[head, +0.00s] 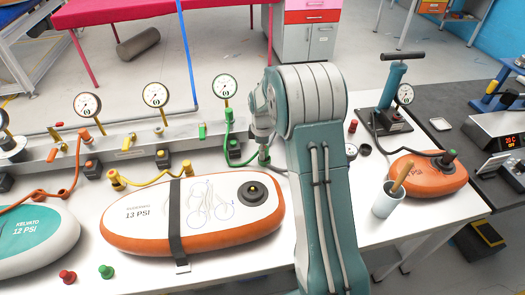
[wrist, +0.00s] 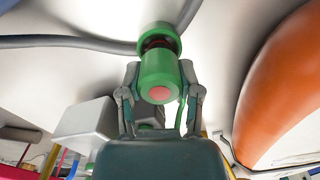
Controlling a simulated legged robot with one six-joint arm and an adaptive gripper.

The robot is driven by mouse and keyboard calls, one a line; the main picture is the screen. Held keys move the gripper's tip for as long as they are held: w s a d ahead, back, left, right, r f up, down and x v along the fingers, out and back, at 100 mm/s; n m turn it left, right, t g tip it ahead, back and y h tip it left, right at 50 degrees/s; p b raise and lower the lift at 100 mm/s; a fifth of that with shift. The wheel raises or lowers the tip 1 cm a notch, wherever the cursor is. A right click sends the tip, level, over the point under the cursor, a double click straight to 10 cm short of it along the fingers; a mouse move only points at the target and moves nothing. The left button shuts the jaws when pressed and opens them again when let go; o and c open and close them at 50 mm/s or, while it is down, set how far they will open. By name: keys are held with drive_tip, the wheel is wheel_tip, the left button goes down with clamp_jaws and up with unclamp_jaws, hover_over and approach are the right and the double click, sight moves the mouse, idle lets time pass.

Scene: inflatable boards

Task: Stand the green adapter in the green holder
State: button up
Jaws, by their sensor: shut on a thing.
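My gripper (wrist: 160,90) is shut on the green adapter (wrist: 158,68), a green cylinder with a reddish round end and a second green collar above a dark neck. In the head view my gripper (head: 263,143) is beside the manifold rail, mostly covered by my arm, and only a little of the adapter shows below it. A dark block with a green top (head: 233,150), which looks like the green holder, stands on the white table just left of my gripper. The adapter appears apart from it.
A strapped orange and white board (head: 140,222) lies in front on the table. A rail (head: 60,150) with several gauges runs behind it. A grey cup (head: 388,201), an orange float (head: 428,180) and a pump (head: 393,85) stand to the right. A grey hose (wrist: 60,42) passes behind the adapter.

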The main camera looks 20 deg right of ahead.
drive_tip(key=shift+f, duration=0.1)
drive_tip(key=o, duration=1.1)
drive_tip(key=shift+d+f, duration=0.1)
wheel_tip(320, 180, up, 12)
drive_tip(key=shift+r, duration=0.1)
drive_tip(key=s+a+r+m+t, duration=0.1)
drive_tip(key=s+a+r+m, duration=0.2)
drive_tip(key=s+r, duration=0.35)
drive_tip(key=s+a+r+m+t, duration=0.25)
drive_tip(key=s+a+r, duration=0.2)
drive_tip(key=s, duration=0.25)
drive_tip(key=s+a+m, duration=0.1)
drive_tip(key=s+m, duration=0.1)
drive_tip(key=s, duration=0.3)
drive_tip(key=s+a+m+t, duration=0.1)
drive_tip(key=s+m, duration=0.1)
drive_tip(key=s, duration=0.4)
drive_tip(key=s+a+m+t, duration=0.1)
drive_tip(key=s+m, duration=0.1)
drive_tip(key=s, duration=0.3)
drive_tip(key=shift+s+a+r+m, duration=0.15)
drive_tip(key=shift+s+a+m, duration=0.05)
drive_tip(key=shift+s+m, duration=0.2)
